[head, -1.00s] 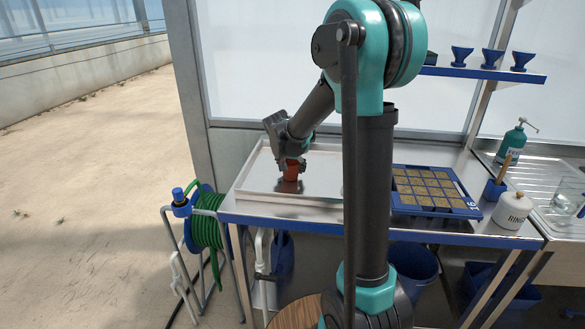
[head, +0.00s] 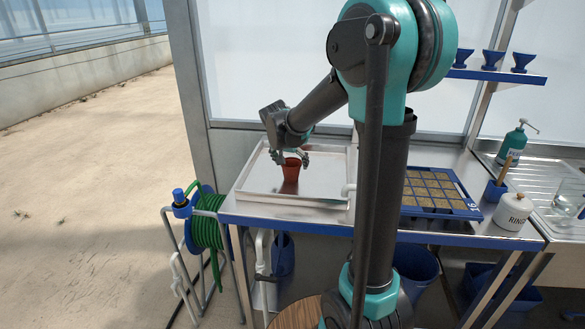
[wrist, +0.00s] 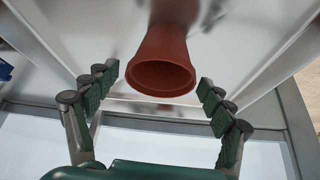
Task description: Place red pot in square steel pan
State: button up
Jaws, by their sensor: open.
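The red pot (head: 291,170) stands upright in the square steel pan (head: 253,178) on the left part of the bench, resting on the pan's floor. My gripper (head: 291,158) is open, just behind the pot. In the wrist view the red pot (wrist: 163,67) shows ahead of the open fingers, its round rim near the line between the fingertips, with gaps on both sides. My gripper (wrist: 160,80) holds nothing. The pan (wrist: 245,45) fills much of the wrist view.
A blue seed tray (head: 437,190) lies on the bench to the right of the pan. A green hose reel (head: 205,228) stands left of the bench. The pan's floor around the pot looks clear.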

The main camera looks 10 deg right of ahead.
jog(key=v, duration=0.7)
jog(key=shift+s+r, duration=0.2)
jog(key=shift+r, duration=0.1)
